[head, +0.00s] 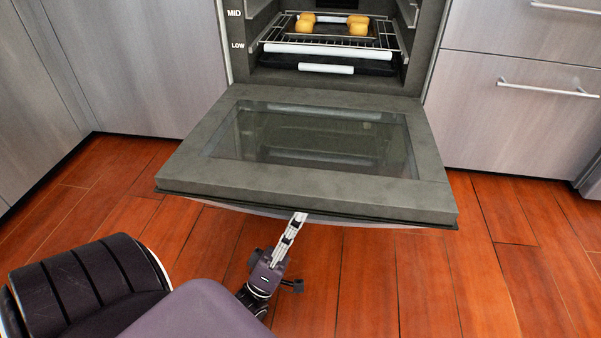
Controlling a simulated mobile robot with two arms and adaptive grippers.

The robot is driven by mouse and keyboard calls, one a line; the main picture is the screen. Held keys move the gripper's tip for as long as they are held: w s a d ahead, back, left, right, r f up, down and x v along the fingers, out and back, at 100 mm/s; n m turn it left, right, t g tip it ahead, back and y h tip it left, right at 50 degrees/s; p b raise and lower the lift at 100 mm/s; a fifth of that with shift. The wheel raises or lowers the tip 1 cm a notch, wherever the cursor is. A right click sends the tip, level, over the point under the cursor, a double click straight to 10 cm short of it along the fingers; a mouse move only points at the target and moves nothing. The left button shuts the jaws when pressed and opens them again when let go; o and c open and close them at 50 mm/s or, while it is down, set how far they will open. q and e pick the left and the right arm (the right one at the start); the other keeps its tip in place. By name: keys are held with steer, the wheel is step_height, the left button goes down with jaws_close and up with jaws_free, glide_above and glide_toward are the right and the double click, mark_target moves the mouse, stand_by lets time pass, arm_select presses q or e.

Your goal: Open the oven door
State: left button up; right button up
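The oven door (190,160) is swung down, close to level, with its inner face and dark glass window (310,135) turned up. Its front edge points toward me. The oven cavity (330,78) behind it is exposed. My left gripper (299,216) reaches up from below to the middle of the door's front edge. Its fingers look narrow and close together, and their tips meet the underside of the edge. The door's outer face and handle are hidden beneath, so I cannot tell whether the fingers hold anything. My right gripper is not in view.
Inside the oven, a wire rack (330,40) carries several yellow-brown food pieces (357,25), with a dark tray (328,62) below. Steel drawers (520,118) with bar handles stand to the right, and steel fronts (135,65) to the left. The wooden floor (400,285) is clear at right.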

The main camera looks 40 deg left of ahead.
mark_target(299, 183)
arm_select(q)
step_height(299, 183, up, 10)
stand_by(0.6)
steer(key=shift+f, duration=0.1)
steer(key=s+a+f, duration=0.2)
steer(key=s+f, duration=0.1)
steer(key=f, duration=0.5)
steer(key=shift+s, duration=0.2)
stand_by(0.5)
stand_by(0.3)
